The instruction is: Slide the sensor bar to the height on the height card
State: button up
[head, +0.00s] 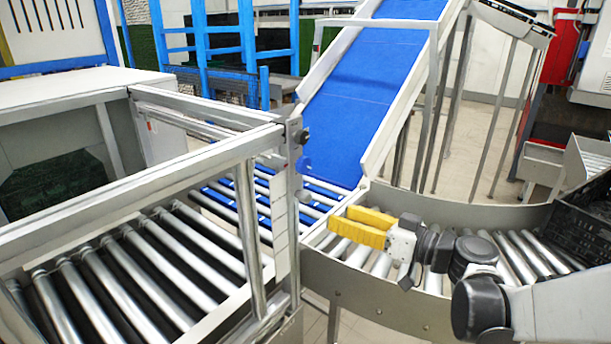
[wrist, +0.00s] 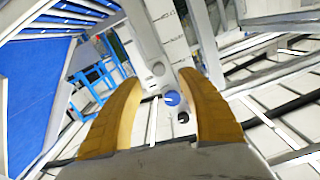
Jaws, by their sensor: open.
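My gripper (head: 341,219) has two yellow fingers and is open and empty, to the right of the grey upright post (head: 292,200) in the head view. A pale strip with small marks (head: 281,228) runs down that post. A small blue round part (head: 304,165) and a dark knob (head: 302,137) sit near the post's top. In the wrist view my gripper (wrist: 154,76) faces the post, with the blue round part (wrist: 172,98) between its fingers in the picture, apart from them. I cannot tell which part is the sensor bar. No height card is readable.
A metal frame (head: 210,158) surrounds the roller conveyor (head: 120,262) at left. A blue inclined belt (head: 365,85) rises behind the post. A curved roller conveyor with a grey side wall (head: 365,300) lies below my arm. A black crate (head: 585,215) stands at far right.

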aim_at(309, 198)
jog(key=x, duration=0.3)
jog(key=b+x, duration=0.1)
jog(key=x, duration=0.3)
jog(key=r+b+x, duration=0.1)
jog(key=x, duration=0.2)
jog(key=shift+w, duration=0.5)
